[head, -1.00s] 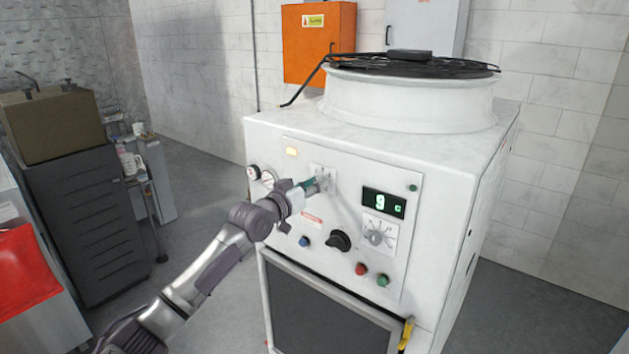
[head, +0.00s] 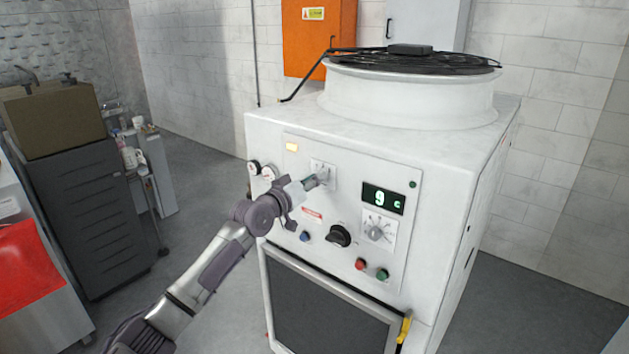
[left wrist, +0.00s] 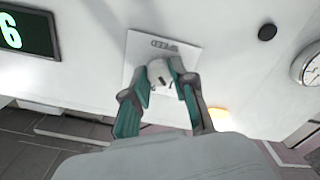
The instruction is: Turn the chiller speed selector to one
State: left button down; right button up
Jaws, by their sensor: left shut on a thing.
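The chiller (head: 290,220) is a white cabinet with a control panel on its front. The speed selector (left wrist: 160,75) is a small pale knob on a white plate (left wrist: 158,50) marked "SPEED", seen upside down in the left wrist view. In the head view that plate (head: 325,168) is at the panel's upper left, with the knob mostly hidden by my fingers. My left gripper (head: 318,179) is shut on the knob; its two teal-lined fingers (left wrist: 165,88) straddle it in the left wrist view. Which mark the knob points to is not clear. My right gripper is not in view.
On the panel are a green "9 C" display (head: 383,199), a dial on a white plate (head: 376,234), a black knob (head: 339,236), and red (head: 360,264) and green (head: 382,275) buttons. Gauges (head: 268,173) sit left of the plate. Free floor lies left of the chiller.

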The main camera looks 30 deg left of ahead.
pick_arm(q)
jog(key=c, duration=0.9)
grip_release()
jog(key=shift+c, duration=0.2)
jog(key=shift+s, duration=0.15)
jog(key=s+a, duration=0.1)
jog(key=s, duration=1)
jog(key=shift+s, duration=0.4)
